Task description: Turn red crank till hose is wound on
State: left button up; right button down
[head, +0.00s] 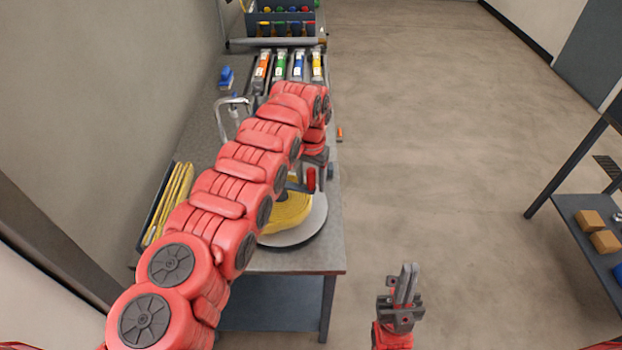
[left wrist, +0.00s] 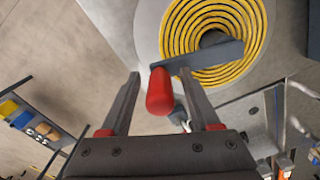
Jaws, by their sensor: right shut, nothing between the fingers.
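A yellow hose (head: 287,215) lies in coils on a round grey reel plate (head: 318,222) on the workbench. In the left wrist view the hose (left wrist: 180,40) shows as a spiral around a dark hub. A grey crank arm (left wrist: 215,55) crosses it and carries the red crank handle (left wrist: 160,92), also seen in the head view (head: 311,180). My left gripper (left wrist: 160,76) is open, with a finger on each side of the handle and gaps visible. In the head view my left arm hides part of the reel. My right gripper (head: 404,283) is shut and empty, right of the bench.
A shelf (head: 580,215) with boxes stands at right. The floor between is clear.

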pick_arm(q)
grip_shut()
dwell(1.3)
